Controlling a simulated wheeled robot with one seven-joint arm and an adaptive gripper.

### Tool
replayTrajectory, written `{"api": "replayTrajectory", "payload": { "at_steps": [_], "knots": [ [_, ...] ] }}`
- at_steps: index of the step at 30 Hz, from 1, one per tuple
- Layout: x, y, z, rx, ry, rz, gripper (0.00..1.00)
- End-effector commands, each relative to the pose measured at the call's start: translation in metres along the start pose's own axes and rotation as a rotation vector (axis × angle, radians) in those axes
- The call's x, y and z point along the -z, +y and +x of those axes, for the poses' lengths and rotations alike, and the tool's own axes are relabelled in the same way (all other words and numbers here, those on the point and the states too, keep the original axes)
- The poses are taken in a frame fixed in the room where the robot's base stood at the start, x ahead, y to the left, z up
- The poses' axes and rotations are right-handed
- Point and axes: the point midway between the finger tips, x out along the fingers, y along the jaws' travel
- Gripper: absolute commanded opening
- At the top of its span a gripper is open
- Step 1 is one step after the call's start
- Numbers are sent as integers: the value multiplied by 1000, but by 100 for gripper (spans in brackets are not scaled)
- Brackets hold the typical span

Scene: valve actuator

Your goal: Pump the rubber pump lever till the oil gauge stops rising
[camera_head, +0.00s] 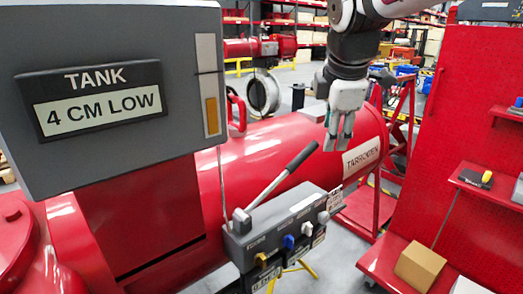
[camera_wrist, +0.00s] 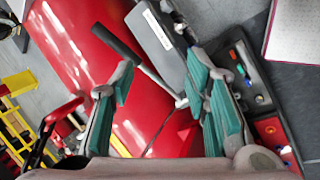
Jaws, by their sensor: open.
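The pump lever (camera_head: 278,180) is a metal rod with a black rubber grip. It slopes up to the right from the grey pump box (camera_head: 282,222) beside the red cylinder. In the wrist view its black grip (camera_wrist: 117,43) lies at upper left, and the rod runs down toward the grey box between my fingers. The oil gauge (camera_head: 208,85) is a pale vertical strip with an amber level in its lower half. My gripper (camera_head: 338,145) is open and empty, pointing down, above and right of the grip; its green-padded fingers (camera_wrist: 158,80) appear apart from the lever.
A grey panel (camera_head: 25,45) carries a sign (camera_head: 98,98) reading "TANK 4 CM LOW". The red cylinder (camera_head: 255,155) lies behind the lever. Coloured knobs (camera_head: 288,241) line the box front. A red pegboard cart (camera_head: 480,110) with shelves stands at right.

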Motion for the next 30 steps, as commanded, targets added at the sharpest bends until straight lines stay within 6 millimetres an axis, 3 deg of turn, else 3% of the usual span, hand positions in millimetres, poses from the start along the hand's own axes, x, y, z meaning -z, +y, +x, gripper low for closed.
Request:
{"api": "replayTrajectory", "payload": {
  "at_steps": [3,10,20,30],
  "knots": [
    [12,42,33,12,-17,-281,42],
    [27,88,73,25,-38,-653,42],
    [30,96,98,31,-42,-748,42],
    [26,95,162,33,-42,-745,42]
  ]
}}
